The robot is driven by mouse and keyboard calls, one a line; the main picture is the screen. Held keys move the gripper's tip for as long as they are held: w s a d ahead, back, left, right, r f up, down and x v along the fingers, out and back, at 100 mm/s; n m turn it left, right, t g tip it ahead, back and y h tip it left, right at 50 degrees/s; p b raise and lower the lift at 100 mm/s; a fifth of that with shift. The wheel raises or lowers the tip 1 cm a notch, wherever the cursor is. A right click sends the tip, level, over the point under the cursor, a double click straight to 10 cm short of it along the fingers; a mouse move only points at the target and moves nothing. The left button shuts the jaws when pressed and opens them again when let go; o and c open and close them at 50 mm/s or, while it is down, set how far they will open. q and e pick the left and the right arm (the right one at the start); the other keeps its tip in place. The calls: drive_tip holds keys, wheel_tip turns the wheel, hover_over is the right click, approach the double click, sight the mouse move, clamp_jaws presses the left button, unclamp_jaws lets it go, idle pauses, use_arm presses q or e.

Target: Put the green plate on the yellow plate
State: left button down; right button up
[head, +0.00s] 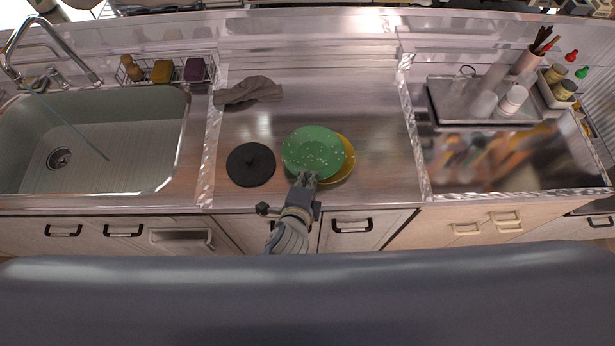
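The green plate (312,150), speckled with light spots, is over the yellow plate (345,172) in the middle of the counter. It is offset to the left and covers most of it, so only the yellow plate's right and near edge shows. I cannot tell whether the two plates touch. My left gripper (305,180) is at the green plate's near rim and looks shut on it. The fingertips are small and partly hidden. My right gripper is not in view.
A black round lid (251,164) lies just left of the plates. A grey cloth (248,91) lies behind it. The sink (95,140) is at the left. A metal tray (455,103) with cups stands at the right. The counter right of the plates is clear.

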use_arm(q)
drive_tip(key=c, duration=2.1)
unclamp_jaws()
drive_tip(key=shift+r, duration=0.1)
drive_tip(key=v, duration=1.2)
drive_tip(key=shift+r, duration=0.35)
drive_tip(key=shift+f, duration=0.1)
